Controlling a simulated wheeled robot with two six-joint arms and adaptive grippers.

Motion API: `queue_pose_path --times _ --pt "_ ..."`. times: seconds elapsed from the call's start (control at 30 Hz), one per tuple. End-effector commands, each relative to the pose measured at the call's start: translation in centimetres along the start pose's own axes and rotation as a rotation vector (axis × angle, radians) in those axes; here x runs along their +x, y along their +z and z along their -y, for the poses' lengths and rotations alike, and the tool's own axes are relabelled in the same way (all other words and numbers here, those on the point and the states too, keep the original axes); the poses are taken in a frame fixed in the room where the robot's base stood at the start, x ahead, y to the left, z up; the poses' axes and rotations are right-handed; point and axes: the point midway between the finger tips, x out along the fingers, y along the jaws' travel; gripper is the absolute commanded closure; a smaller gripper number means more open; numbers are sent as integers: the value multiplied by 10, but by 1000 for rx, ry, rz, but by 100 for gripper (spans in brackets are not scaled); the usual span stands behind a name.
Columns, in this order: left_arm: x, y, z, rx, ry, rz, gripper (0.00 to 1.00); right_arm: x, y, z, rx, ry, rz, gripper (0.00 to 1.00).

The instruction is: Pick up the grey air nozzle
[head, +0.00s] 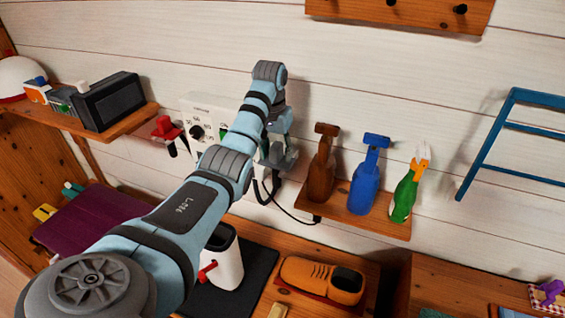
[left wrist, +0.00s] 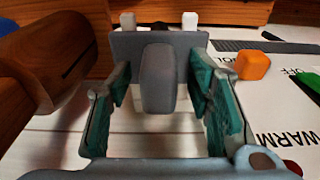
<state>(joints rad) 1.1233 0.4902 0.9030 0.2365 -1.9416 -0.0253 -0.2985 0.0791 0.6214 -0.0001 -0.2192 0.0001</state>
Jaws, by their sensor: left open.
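My left gripper (head: 281,156) is beside the white wall panel, at the end of the raised blue arm. In the left wrist view, my left gripper (left wrist: 162,85) is open, with teal pads on both sides. A grey rounded piece, which looks like the grey air nozzle (left wrist: 157,80), stands between the pads in front of a wider grey plate. Gaps show between it and both pads, so it is not clasped. In the head view, the nozzle cannot be told apart from the gripper. A black cable (head: 264,198) hangs below. My right gripper is not in view.
The white panel (head: 196,103) with knobs is just left of the gripper. A brown spray bottle (head: 321,165) stands close on its right, with blue (head: 365,175) and green (head: 404,195) ones on the same shelf (head: 343,213). A white container (head: 229,262) and an orange shoe (head: 318,279) are below.

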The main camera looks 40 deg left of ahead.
Motion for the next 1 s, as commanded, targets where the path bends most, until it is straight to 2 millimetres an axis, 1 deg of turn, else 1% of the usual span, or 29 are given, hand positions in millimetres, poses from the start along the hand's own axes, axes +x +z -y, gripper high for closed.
queue_pose_path --times 0.17,0.27,0.3,0.47,0.8,1.0 --pt "0 -1 -1 3 0 -1 53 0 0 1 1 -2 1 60" --pt "0 -1 -1 3 0 -1 68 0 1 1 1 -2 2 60" --pt "0 -1 -1 3 0 -1 74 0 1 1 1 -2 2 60" --pt "0 -1 -1 3 0 -1 100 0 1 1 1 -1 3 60" --pt "-1 -1 -1 3 0 -1 100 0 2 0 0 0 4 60" --pt "-10 -2 -1 2 0 -2 100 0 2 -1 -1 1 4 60"
